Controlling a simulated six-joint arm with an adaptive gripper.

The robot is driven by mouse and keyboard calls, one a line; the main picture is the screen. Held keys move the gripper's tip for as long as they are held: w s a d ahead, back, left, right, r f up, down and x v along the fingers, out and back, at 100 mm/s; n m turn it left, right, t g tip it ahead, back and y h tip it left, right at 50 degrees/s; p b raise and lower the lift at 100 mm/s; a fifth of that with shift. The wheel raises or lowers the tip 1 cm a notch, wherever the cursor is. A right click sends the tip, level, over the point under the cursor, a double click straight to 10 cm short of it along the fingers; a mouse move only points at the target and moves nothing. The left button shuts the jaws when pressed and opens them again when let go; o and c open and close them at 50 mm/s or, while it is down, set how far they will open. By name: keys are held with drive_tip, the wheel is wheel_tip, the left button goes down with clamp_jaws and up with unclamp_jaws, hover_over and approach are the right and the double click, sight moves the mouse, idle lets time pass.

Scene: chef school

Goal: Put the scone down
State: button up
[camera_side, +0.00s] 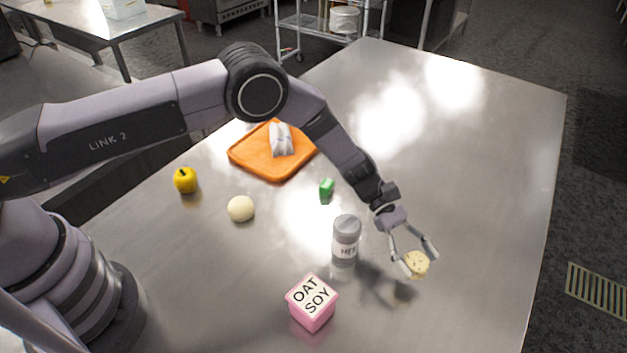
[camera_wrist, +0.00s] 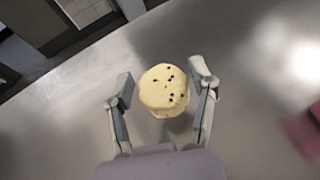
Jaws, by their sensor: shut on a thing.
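The scone (camera_side: 417,263) is pale yellow with dark specks. My gripper (camera_side: 416,259) is shut on it near the right side of the metal table (camera_side: 480,180). A dark patch, shadow or reflection, shows on the table below the scone in the side view, so it looks held a little above the surface. In the wrist view the scone (camera_wrist: 163,90) sits between the two fingertips of my gripper (camera_wrist: 162,88), with bare metal around it. The exact height of the scone over the table cannot be told.
A grey-lidded shaker (camera_side: 345,240) and a pink carton marked oat soy (camera_side: 312,303) stand left of the gripper. The right side is clear.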

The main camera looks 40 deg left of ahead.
sight(415, 268)
drive_tip(key=shift+w+d+f, duration=0.25)
drive_tip(key=shift+f, duration=1.85)
drive_tip(key=o, duration=1.1)
drive_tip(key=shift+f, duration=0.1)
drive_tip(key=shift+o, duration=0.2)
drive_tip(key=shift+w+a+r, duration=0.15)
drive_tip(key=shift+w+r, duration=0.05)
drive_tip(key=v, duration=0.7)
drive_tip(key=shift+r, duration=0.1)
